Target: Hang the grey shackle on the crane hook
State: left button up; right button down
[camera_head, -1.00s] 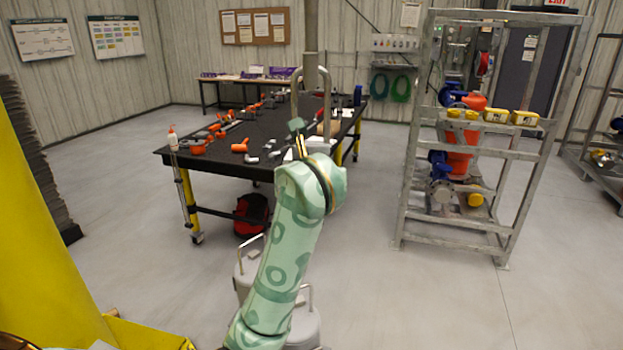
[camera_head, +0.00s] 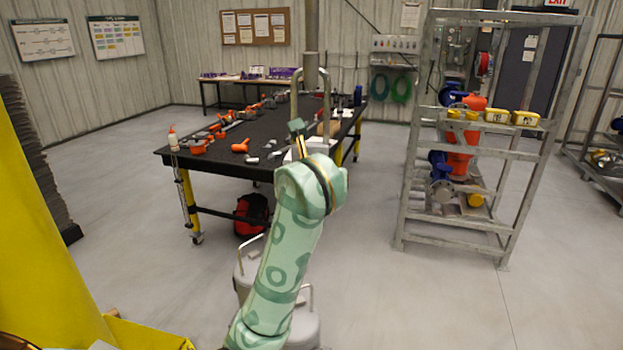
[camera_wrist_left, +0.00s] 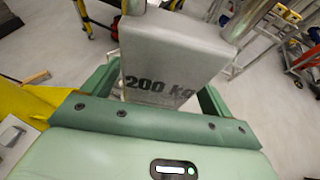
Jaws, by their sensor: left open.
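My left gripper (camera_head: 298,138) is at the middle of the head view, mostly hidden by its own wrist. In the left wrist view it is open (camera_wrist_left: 150,88), its two green fingers apart. A grey block marked "200 kg" (camera_wrist_left: 170,60) fills the space just beyond and between them; contact cannot be told. A tall grey inverted-U bar (camera_head: 326,90) stands above the gripper in the head view, below a vertical post. I cannot make out the hook. Small grey pieces (camera_head: 252,160) lie on the black table (camera_head: 210,165); which one is the shackle cannot be told. My right gripper is not in view.
Orange parts (camera_head: 240,146) and a white bottle (camera_head: 173,140) are on the table. A metal rack (camera_head: 410,195) with yellow boxes and valves stands to the right. A yellow structure (camera_head: 40,240) is close at left. The floor between table and rack is clear.

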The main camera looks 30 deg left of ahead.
pick_arm(q)
jog(key=p+v, duration=1.5)
jog(key=v, duration=0.1)
jog(key=shift+r, duration=0.15)
jog(key=shift+s+d, duration=0.1)
jog(key=shift+s, duration=0.05)
